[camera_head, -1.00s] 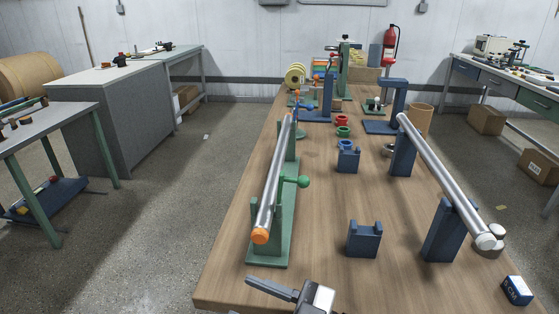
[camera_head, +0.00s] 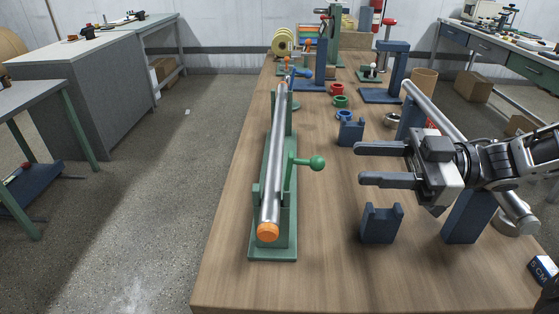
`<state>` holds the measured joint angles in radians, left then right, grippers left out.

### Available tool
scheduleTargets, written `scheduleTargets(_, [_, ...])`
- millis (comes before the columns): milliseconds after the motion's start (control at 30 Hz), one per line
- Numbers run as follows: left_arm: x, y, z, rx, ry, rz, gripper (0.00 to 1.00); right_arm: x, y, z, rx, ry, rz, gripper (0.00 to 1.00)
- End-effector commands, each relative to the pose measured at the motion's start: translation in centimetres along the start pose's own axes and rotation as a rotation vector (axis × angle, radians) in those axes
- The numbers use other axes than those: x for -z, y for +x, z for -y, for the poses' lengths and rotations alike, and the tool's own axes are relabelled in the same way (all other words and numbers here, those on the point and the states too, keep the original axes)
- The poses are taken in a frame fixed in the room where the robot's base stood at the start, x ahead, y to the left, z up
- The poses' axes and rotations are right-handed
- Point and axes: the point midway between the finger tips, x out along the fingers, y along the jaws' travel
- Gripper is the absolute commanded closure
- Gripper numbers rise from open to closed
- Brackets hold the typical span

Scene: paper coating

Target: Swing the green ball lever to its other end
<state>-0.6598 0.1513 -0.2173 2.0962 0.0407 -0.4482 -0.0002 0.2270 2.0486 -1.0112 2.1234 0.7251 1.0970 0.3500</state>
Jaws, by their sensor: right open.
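The green ball lever (camera_head: 317,163) sticks out to the right from the green stand (camera_head: 272,255), its ball at the right end of a short green arm. A steel rod (camera_head: 277,155) with an orange end cap (camera_head: 268,232) lies along the top of the stand. My right gripper (camera_head: 359,165) comes in from the right, with its two dark fingers pointing left. It is open and empty, a short way to the right of the green ball and apart from it. My left gripper is not in view.
A dark blue cradle (camera_head: 381,223) stands below my right gripper, and another blue cradle (camera_head: 351,132) stands beyond it. A second steel rod (camera_head: 436,109) on blue supports lies behind my right arm. Red, green and blue rings (camera_head: 340,101) lie farther back. The near middle table is clear.

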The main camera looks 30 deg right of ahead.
Motion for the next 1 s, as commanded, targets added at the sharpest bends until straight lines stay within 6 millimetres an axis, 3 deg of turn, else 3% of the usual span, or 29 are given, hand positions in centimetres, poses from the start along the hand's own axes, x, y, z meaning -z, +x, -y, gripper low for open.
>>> scheduleTargets(167, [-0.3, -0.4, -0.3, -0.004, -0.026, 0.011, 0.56, -0.1, 1.2, 0.3, -0.008, 0.011, -0.004, 0.58])
scheduleTargets(600, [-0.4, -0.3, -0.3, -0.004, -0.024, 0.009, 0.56, -0.1, 9.8, 0.3, -0.006, 0.010, -0.008, 0.58])
scheduleTargets(800, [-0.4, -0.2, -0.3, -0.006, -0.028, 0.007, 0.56, -0.2, 11.6, 0.3, -0.003, 0.011, -0.003, 0.58])
scheduleTargets(1000, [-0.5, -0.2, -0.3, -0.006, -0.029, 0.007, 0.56, -0.1, 12.0, 0.2, -0.006, 0.009, 0.000, 0.58])
